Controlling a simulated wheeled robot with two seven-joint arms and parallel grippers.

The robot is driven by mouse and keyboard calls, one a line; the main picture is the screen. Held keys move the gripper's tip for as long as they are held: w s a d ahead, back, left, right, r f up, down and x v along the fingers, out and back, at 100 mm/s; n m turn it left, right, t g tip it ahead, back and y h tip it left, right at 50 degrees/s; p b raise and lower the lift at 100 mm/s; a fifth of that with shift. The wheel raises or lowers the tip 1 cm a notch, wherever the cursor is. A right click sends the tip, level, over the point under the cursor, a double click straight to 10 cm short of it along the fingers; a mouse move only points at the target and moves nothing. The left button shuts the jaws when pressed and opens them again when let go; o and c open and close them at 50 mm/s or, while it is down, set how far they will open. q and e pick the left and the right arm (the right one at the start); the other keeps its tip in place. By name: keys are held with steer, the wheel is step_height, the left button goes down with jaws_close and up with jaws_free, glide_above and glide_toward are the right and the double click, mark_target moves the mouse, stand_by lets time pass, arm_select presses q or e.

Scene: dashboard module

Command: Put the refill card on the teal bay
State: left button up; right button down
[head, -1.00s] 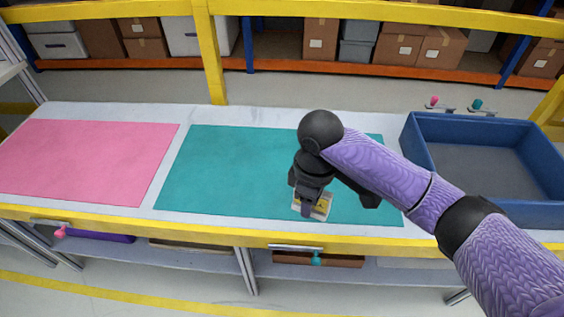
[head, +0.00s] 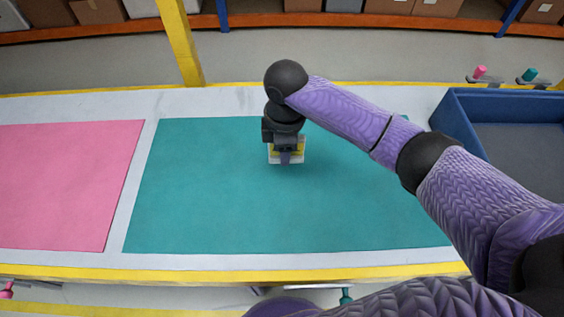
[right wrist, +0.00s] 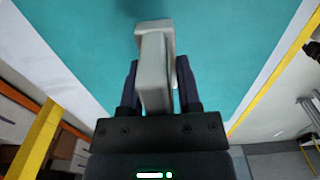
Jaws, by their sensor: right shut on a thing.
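The refill card (head: 299,156), white with yellow, is held by my right gripper (head: 286,158) over the teal bay (head: 220,205), near its far middle part. In the right wrist view the card (right wrist: 155,75) shows as a pale grey block between the two dark fingers, with teal surface beyond it. My right gripper (right wrist: 158,85) is shut on it. The card's underside is hidden, and I cannot tell how far it is above the teal surface. My left gripper is not in view.
A pink bay (head: 60,180) lies to the left, past a white strip. A blue bin (head: 460,130) stands on the right. A yellow post (head: 180,45) rises behind the table, and a yellow edge (head: 120,273) runs along its front. Much of the teal bay is clear.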

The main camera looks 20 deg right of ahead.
mark_target(285, 174)
step_height(285, 174, down, 6)
steer(key=b, duration=0.2)
steer(key=shift+f+b, duration=0.25)
steer(key=shift+b, duration=0.15)
steer(key=shift+f, duration=0.1)
steer(key=shift+r, duration=0.2)
steer(key=shift+f, duration=0.1)
steer(key=shift+c, duration=1.5)
jaws_free()
step_height(285, 174, up, 12)
steer(key=p, duration=0.6)
steer(key=shift+p, duration=0.4)
steer(key=shift+r, duration=0.2)
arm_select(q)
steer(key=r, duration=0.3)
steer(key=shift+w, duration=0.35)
